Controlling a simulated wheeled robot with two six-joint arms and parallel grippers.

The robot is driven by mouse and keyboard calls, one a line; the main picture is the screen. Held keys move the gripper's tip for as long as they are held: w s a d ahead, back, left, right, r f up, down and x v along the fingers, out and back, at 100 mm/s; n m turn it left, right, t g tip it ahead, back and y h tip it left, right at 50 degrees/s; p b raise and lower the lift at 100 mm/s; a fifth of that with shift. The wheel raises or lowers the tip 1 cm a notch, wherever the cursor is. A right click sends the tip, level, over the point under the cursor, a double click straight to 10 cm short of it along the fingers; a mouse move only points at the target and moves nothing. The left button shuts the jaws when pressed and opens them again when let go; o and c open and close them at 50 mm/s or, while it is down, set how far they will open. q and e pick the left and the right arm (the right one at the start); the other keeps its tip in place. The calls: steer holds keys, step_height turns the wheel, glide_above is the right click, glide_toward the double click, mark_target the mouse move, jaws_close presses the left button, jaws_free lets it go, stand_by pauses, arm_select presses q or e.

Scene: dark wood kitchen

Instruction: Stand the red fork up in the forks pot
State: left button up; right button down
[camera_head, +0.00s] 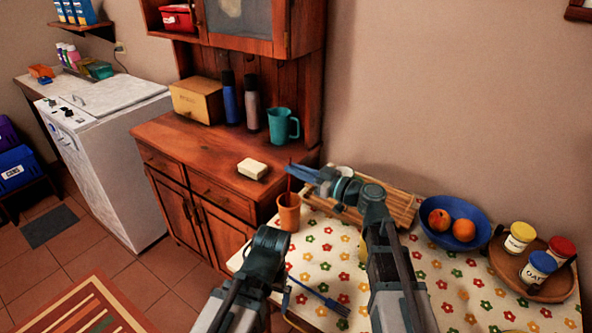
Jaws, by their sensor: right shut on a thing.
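The red fork (289,184) is thin and upright, held in my right gripper (297,171), which is shut on it. My left arm comes in low, in front of the pot. Its gripper (285,300) is small and partly hidden near the table's left edge, and its opening is unclear.
A blue fork (322,296) lies on the flowered table (440,295). A wooden slatted rack (398,206) lies behind my right arm. A blue bowl (482,236) of oranges and a round wooden tray (545,292) with jars stand right. A wooden cabinet (190,150) is left of the table.

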step_height(320, 180, down, 4)
steer(key=b, duration=0.3)
steer(key=shift+r, duration=0.1)
steer(key=c, duration=0.9)
jaws_free()
steer(key=shift+r, duration=0.1)
